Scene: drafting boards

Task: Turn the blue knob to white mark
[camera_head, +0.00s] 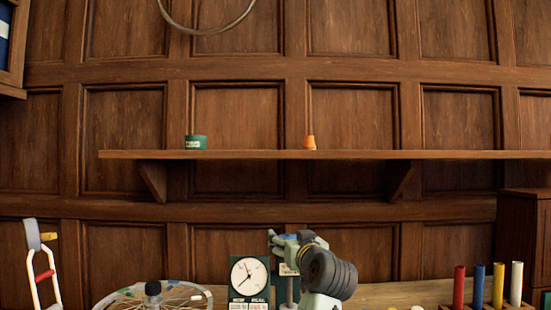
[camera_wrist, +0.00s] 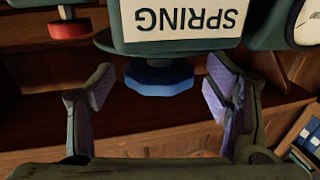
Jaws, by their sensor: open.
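In the wrist view the blue knob (camera_wrist: 158,77) sticks out below a dark green housing with a white label (camera_wrist: 186,20) reading SPRING, upside down in this picture. My gripper (camera_wrist: 157,92) is open, with one finger on each side of the blue knob. Gaps show between both fingers and the knob, so neither touches it. I cannot make out a white mark by the knob. In the head view my arm stands at the bottom middle, and the blue knob cannot be made out there.
A red knob (camera_wrist: 70,29) is at the upper left of the wrist view. In the head view a dial gauge (camera_head: 249,275) stands left of my arm, a spoked wheel (camera_head: 190,298) further left, and coloured tubes (camera_head: 479,285) at right. A wooden shelf (camera_head: 240,155) runs above.

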